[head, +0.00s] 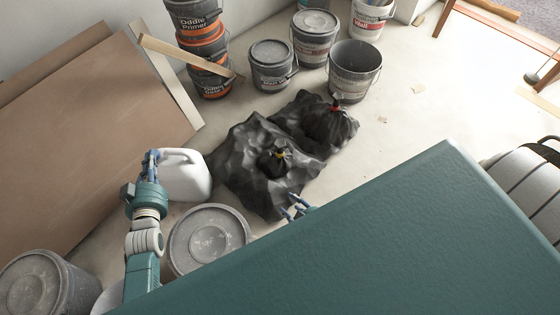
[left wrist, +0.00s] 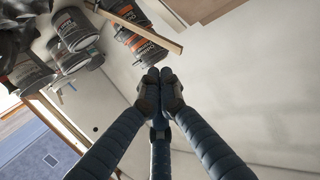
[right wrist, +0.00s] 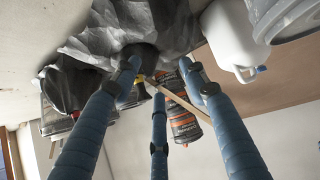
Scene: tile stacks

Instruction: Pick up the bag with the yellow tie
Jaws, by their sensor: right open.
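The black bag with the yellow tie (head: 243,165) lies on the floor in the middle of the head view. Its gathered neck and yellow tie (head: 279,154) face up. A second black bag with a red tie (head: 322,126) lies against it, behind and to the right. My right gripper (head: 297,206) is open and empty, by the near edge of the yellow-tied bag; my body hides its arm. In the right wrist view the bag (right wrist: 125,35) and its tie show beyond the spread fingers (right wrist: 155,80). My left gripper (head: 151,160) is shut and empty, left of the bags.
A white jug (head: 183,177) stands between my left gripper and the bag. A lidded bucket (head: 208,240) stands in front, and several more buckets (head: 271,65) stand behind. Brown boards (head: 95,125) lean at left. Floor right of the bags is mostly clear.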

